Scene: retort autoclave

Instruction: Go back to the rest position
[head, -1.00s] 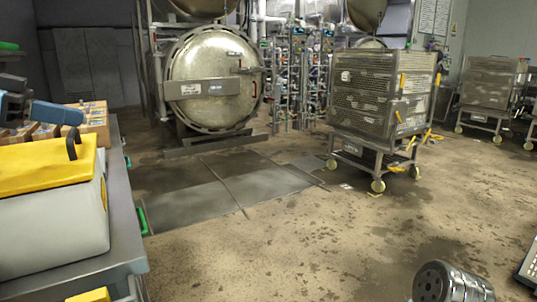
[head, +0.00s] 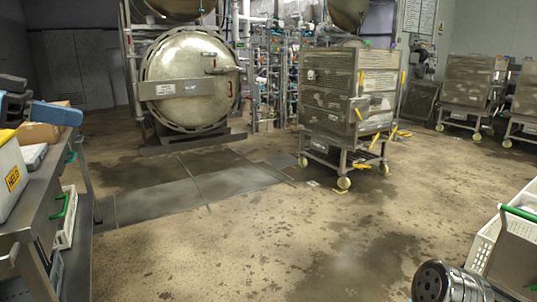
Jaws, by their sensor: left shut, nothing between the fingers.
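My left gripper (head: 66,115) shows at the left edge with blue shut fingers and nothing between them. It points right, above the grey cart (head: 40,200) in the picture. My right gripper is out of view. A metallic rounded part of my own body shows at the bottom right.
A round steel autoclave door (head: 187,110) stands shut at the back. A wheeled rack of mesh trays (head: 330,85) stands right of it, and more racks (head: 468,82) stand at far right. A white crate (head: 487,243) is at the right edge. The middle floor is clear.

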